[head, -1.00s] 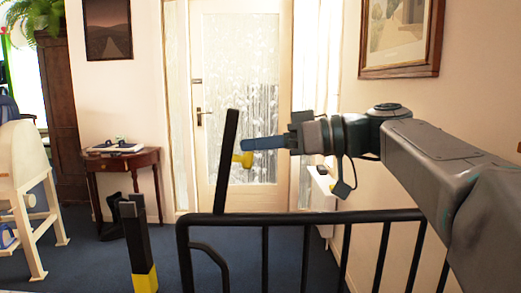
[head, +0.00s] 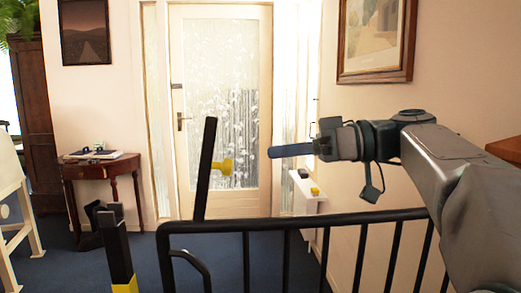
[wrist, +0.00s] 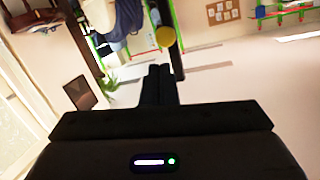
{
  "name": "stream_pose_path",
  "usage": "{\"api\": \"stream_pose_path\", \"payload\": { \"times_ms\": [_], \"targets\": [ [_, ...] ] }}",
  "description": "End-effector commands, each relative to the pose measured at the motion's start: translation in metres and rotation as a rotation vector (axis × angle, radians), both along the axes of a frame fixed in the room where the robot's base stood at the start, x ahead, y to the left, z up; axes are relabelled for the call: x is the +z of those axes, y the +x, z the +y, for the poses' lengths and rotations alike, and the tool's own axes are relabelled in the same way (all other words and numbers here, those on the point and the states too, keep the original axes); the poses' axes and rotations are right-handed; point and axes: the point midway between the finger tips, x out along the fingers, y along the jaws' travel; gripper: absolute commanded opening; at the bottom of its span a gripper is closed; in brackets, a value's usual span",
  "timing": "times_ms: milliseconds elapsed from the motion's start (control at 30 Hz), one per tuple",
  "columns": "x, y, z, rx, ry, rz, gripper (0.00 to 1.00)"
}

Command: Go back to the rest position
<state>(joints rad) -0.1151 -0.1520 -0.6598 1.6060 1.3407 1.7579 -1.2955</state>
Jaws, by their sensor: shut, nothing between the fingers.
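My gripper (head: 271,152) points left in the head view, held in the air above the black rail, in front of the glazed door. Its fingers are together and hold nothing. In the wrist view my gripper (wrist: 160,72) shows as two dark fingers lying side by side. A black upright bar (head: 205,168) with a yellow knob (head: 227,167) stands to the left of the fingertips, with a clear gap between. In the wrist view the yellow knob (wrist: 166,37) sits beyond the fingertips, beside the dark bar (wrist: 177,40).
A black tubular rail (head: 300,222) runs below my arm. A dark post with a yellow base (head: 118,250) stands at the lower left. A small wooden table (head: 100,166) is by the left wall. A white cabinet (head: 308,205) stands by the right wall. Blue floor lies open beyond.

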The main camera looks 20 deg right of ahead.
Motion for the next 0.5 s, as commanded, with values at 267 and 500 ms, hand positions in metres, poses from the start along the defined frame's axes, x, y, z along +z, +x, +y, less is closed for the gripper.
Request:
{"api": "stream_pose_path", "payload": {
  "times_ms": [267, 500],
  "targets": [
    [0.003, -0.005, -0.017, 0.001, 0.001, -0.003, 0.0],
    [0.004, -0.005, -0.018, -0.001, 0.001, -0.004, 0.0]
  ]
}}
